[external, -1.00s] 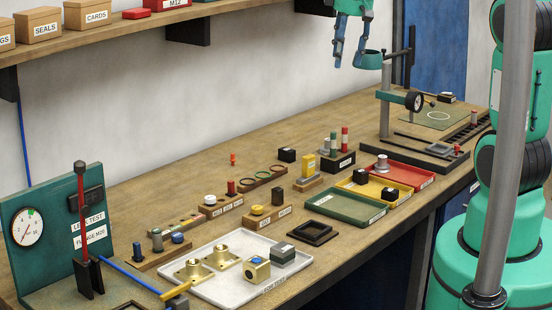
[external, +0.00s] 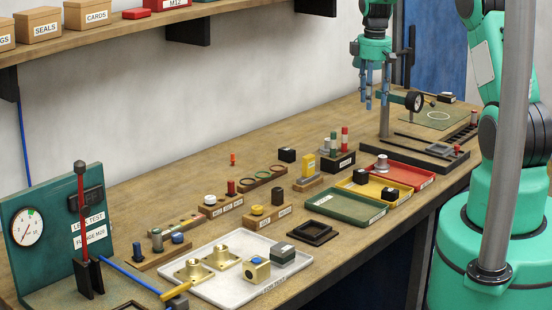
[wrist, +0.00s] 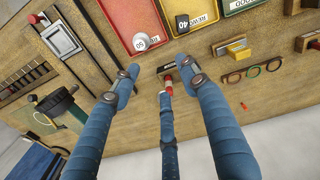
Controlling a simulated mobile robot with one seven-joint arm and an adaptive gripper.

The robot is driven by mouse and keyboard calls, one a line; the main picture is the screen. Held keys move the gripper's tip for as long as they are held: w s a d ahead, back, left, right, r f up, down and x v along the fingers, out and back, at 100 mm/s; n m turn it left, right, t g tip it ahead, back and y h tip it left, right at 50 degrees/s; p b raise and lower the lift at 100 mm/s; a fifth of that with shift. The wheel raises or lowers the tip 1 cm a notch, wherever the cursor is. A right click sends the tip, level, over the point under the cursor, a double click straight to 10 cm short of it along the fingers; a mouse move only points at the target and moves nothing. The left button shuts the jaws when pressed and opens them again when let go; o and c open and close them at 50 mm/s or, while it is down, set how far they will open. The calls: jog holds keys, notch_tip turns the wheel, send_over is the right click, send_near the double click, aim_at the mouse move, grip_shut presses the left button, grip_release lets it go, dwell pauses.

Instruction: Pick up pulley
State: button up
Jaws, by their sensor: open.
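A silver-grey round piece (external: 382,162), which looks like the pulley though I cannot be sure, stands in the red tray (external: 425,183). In the wrist view it seems to be the pale round piece (wrist: 140,42) near the end of the red tray (wrist: 128,12). My gripper (external: 377,102) points down, open and empty, high above the table near the dial stand. In the wrist view my blue fingers (wrist: 160,76) are spread apart, with a dark block and red-topped post visible below and between them. The round piece lies beyond the fingertips, untouched.
A yellow tray (external: 374,199) with black blocks and a green tray (external: 345,221) adjoin the red one. The dial stand (external: 385,110) rises close to my gripper. A block of coloured posts (external: 338,163) stands left of the trays.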

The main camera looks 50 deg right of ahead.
send_over(382, 157)
notch_tip(382, 157, down, 6)
jog(key=shift+w+d+r+p, duration=0.1)
jog(key=shift+w+p, duration=0.15)
jog(key=shift+p, duration=0.15)
notch_tip(382, 157, down, 9)
jog(key=shift+r+p, duration=0.2)
jog(key=shift+p, duration=0.1)
dwell(0.3)
jog(key=shift+s+f+p, duration=0.15)
jog(key=shift+f+p, duration=0.25)
jog(key=shift+f, duration=2.2)
jog(key=shift+c, duration=0.6)
